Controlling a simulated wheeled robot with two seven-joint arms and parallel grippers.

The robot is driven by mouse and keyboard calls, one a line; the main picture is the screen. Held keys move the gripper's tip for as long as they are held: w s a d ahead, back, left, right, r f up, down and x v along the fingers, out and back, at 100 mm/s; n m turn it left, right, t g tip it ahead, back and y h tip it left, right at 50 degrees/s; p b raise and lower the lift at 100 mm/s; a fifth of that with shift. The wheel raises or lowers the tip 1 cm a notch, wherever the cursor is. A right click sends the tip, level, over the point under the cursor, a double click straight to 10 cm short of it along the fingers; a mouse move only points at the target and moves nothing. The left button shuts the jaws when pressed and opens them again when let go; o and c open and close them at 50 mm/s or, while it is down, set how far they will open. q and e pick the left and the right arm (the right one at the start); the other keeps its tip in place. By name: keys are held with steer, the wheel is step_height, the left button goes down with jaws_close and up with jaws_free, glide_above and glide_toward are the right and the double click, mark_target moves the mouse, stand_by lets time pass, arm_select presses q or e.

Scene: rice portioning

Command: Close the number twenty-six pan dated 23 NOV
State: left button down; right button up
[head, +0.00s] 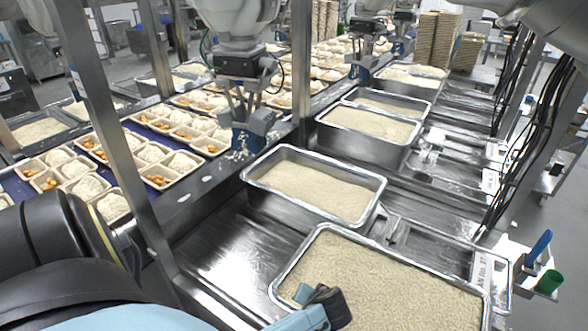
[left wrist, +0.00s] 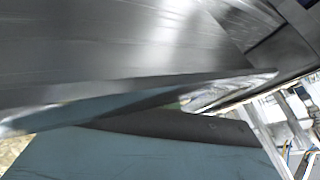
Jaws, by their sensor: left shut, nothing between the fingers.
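A near steel pan of rice (head: 290,285) stands open at the front right. Writing at its right side (head: 490,272) is partly cut off and looks like "AN No. 37". More open rice pans stand behind it: a middle one (head: 262,200) and a farther one (head: 330,135). I cannot read "26" or "23 NOV" anywhere. My left gripper (head: 325,306) is shut and empty, its dark tip over the near pan's front left part. In the left wrist view, a blurred grey metal surface (left wrist: 120,40) fills the top, close to the gripper. My right gripper is not in view.
A conveyor of food trays (head: 150,150) runs along the left. Steel posts (head: 302,70) rise beside the pans. A hanging robot tool (head: 245,110) is over the conveyor edge. Black cables (head: 515,130), a blue handle (head: 538,248) and a green cup (head: 549,281) are at right.

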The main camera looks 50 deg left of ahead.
mark_target(291, 290)
arm_select(q)
steer(key=shift+a+f+p, duration=0.1)
steer(key=shift+a+f, duration=0.4)
steer(key=shift+a, duration=0.45)
steer(key=shift+a+f+p, duration=0.1)
steer(key=shift+a+f, duration=0.4)
steer(key=shift+a, duration=0.45)
steer(key=shift+a+f+p, duration=0.1)
steer(key=shift+a+f, duration=0.4)
steer(key=shift+a, duration=0.45)
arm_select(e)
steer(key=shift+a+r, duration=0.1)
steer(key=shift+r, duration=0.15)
arm_select(q)
steer(key=shift+a, duration=0.1)
